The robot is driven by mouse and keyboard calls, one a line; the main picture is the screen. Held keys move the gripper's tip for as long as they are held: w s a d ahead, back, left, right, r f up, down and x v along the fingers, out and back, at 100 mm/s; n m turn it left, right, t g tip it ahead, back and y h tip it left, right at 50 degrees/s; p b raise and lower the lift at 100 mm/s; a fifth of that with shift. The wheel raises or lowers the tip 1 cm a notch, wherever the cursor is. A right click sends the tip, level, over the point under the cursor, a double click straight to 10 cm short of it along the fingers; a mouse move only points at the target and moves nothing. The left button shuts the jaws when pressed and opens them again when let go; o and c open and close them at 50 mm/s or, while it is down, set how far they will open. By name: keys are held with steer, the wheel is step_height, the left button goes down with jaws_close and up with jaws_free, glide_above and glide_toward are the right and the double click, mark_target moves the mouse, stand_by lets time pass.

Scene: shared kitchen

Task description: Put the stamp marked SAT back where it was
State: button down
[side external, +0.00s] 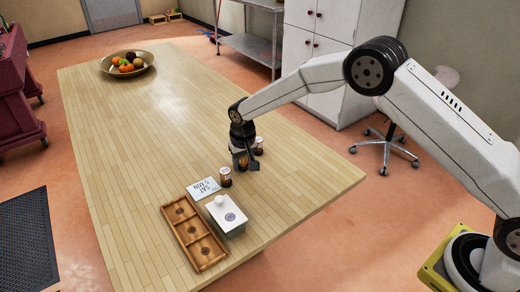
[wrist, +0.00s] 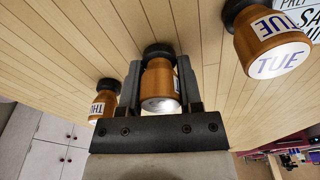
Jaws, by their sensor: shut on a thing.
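My gripper (side external: 245,164) is low over the table, among the stamps. In the wrist view its two fingers (wrist: 159,66) are shut on an amber-brown stamp (wrist: 160,82) with a dark end and a pale end; no marking is readable on it. A stamp marked TUE (wrist: 271,45) stands apart to the right in the wrist view. A stamp marked THU (wrist: 103,103) is to the left, close to the left finger. In the side view one stamp (side external: 226,177) stands in front of my gripper and another (side external: 259,146) behind it. I cannot see which stamp is SAT.
A white card (side external: 203,188) with writing including SAT lies near the stamps. A wooden tray (side external: 173,226) with three compartments and a white box (side external: 227,215) with a knob are at the front. A fruit bowl (side external: 145,67) is far off. The table's middle (side external: 150,125) is clear.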

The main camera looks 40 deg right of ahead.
mark_target(245, 158)
steer(key=shift+f, duration=0.2)
steer(key=shift+c, duration=1.4)
jaws_free()
steer(key=shift+r, duration=0.15)
steer(key=shift+s+a+r, duration=0.1)
steer(key=shift+s+r, duration=0.15)
steer(key=shift+r, duration=1.75)
steer(key=shift+s+r, duration=0.2)
steer(key=shift+r, duration=1.75)
steer(key=shift+s+a+r, duration=0.1)
steer(key=shift+s+r, duration=0.15)
steer(key=shift+r, duration=1.75)
steer(key=shift+d, duration=0.15)
steer(key=s+d, duration=0.4)
steer(key=s, duration=0.5)
steer(key=s+d+f+n, duration=0.1)
steer(key=s+d, duration=0.3)
steer(key=s, duration=0.5)
steer(key=s+d+n+t, duration=0.1)
steer(key=s+d, duration=0.3)
steer(key=s, duration=0.6)
steer(key=shift+f, duration=0.4)
